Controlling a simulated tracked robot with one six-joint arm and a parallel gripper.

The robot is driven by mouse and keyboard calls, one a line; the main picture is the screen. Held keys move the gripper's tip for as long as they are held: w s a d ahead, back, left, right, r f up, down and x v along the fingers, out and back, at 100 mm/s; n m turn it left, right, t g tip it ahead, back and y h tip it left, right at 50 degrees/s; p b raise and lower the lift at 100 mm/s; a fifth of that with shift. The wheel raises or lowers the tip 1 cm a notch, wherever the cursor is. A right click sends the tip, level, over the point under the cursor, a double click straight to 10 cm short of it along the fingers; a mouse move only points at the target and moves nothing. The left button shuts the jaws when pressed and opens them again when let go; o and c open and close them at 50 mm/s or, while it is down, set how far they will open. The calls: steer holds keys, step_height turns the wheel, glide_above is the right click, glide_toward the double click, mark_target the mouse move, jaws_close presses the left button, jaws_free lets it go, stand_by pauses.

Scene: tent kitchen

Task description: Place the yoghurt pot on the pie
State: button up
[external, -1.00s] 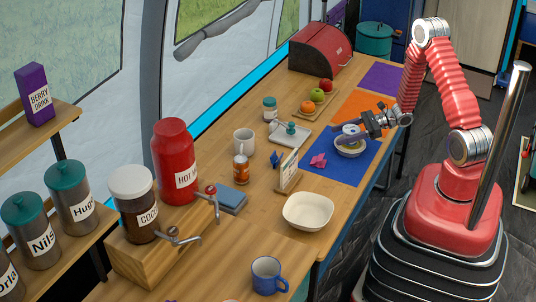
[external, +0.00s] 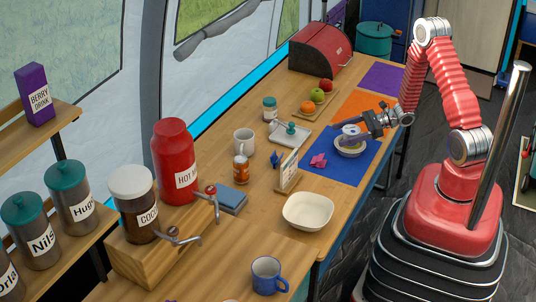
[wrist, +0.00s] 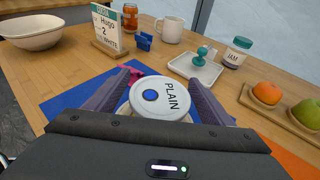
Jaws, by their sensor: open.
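The yoghurt pot (external: 350,130) has a white lid with the word PLAIN and a blue dot, which shows in the wrist view (wrist: 160,99). It looks upright and appears to rest on the pale round pie (external: 350,151), which lies on the blue mat. The pie is mostly hidden under the pot in the wrist view. My gripper (external: 362,132) is open, with one finger on each side of the pot. The wrist view does not clearly show whether either finger touches it.
The blue mat (external: 330,171) also holds a pink object (external: 318,161). A name card stand (external: 289,172) and a cream bowl (external: 308,211) stand nearer the camera. A white tray (external: 290,136) and a fruit board (external: 305,111) lie beyond the mat.

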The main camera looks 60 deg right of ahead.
mark_target(357, 129)
steer(key=v, duration=1.1)
steer(key=shift+s+d, duration=0.1)
steer(key=shift+d, duration=0.05)
steer(key=shift+r, duration=0.1)
steer(key=s+a+r+n+g, duration=0.2)
steer(key=a+r+n+g, duration=0.35)
steer(key=a+n, duration=0.3)
steer(key=s+a+r+n+g, duration=0.35)
steer(key=a+r+n, duration=0.3)
steer(key=a, duration=0.25)
steer(key=s+a+r+n+t+h, duration=0.1)
steer(key=s+r+n+h, duration=0.2)
steer(key=r+n, duration=0.3)
steer(key=s+a+r+n+t+h, duration=0.1)
steer(key=s+a+r+n+h, duration=0.1)
steer(key=r+n+h, duration=0.3)
steer(key=s+r+n, duration=0.1)
steer(key=n, duration=0.2)
steer(key=shift+s+r+t, duration=0.2)
steer(key=shift+r+t, duration=0.1)
steer(key=shift+r, duration=0.05)
